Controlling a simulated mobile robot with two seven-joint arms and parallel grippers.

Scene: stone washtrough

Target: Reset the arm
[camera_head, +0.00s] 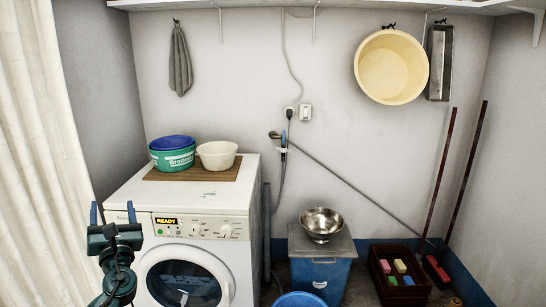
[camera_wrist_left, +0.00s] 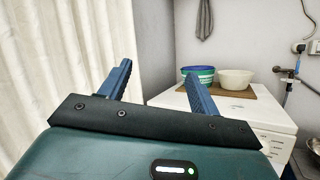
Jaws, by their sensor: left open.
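My left gripper (camera_head: 114,213) is at the lower left of the head view, pointing up, just left of the washing machine's front. Its two blue fingers stand apart with nothing between them. In the left wrist view the same open gripper (camera_wrist_left: 157,85) shows the curtain and grey wall beyond it. My right gripper is in neither view.
A white washing machine (camera_head: 188,238) carries a wooden board with a green tub (camera_head: 172,158) and a cream bowl (camera_head: 217,155). A cream curtain (camera_head: 35,150) hangs at the left. A metal bowl (camera_head: 321,222) sits on a blue bin (camera_head: 320,280). A crate (camera_head: 377,275) stands right.

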